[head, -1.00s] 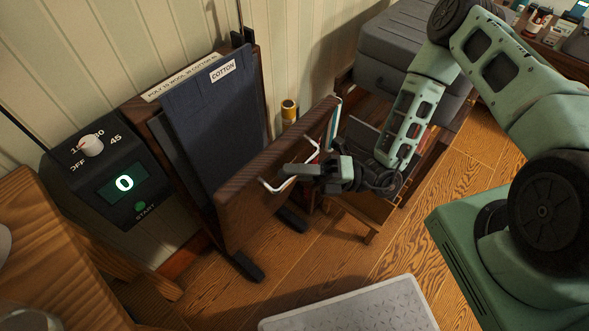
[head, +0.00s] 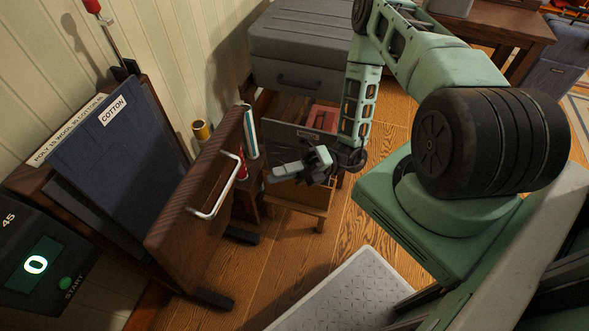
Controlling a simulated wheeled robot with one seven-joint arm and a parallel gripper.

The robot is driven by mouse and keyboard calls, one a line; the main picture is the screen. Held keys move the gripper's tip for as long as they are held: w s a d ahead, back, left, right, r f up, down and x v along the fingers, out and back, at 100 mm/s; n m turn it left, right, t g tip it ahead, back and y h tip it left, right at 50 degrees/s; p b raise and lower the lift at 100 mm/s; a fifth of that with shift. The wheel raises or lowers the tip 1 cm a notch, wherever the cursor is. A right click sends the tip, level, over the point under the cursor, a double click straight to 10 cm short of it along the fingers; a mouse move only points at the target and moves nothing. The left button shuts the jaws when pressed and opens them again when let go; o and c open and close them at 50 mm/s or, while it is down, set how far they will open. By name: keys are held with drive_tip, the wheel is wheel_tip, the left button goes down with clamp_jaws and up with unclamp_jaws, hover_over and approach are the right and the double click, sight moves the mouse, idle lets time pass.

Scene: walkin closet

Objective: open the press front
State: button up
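The press front (head: 180,229) is a dark brown wooden panel with a pale bar handle (head: 228,190) on its outer face. It stands swung out from the press body, with a wedge-shaped gap between them. The finger gap is not clear from this angle.
A control box (head: 38,262) showing 0 stands at lower left. A light grey mat or platform (head: 345,295) lies on the floor in front.

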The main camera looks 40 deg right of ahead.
drive_tip(key=v, duration=0.3)
drive_tip(key=shift+d+f, duration=0.1)
drive_tip(key=shift+d, duration=0.2)
idle(0.3)
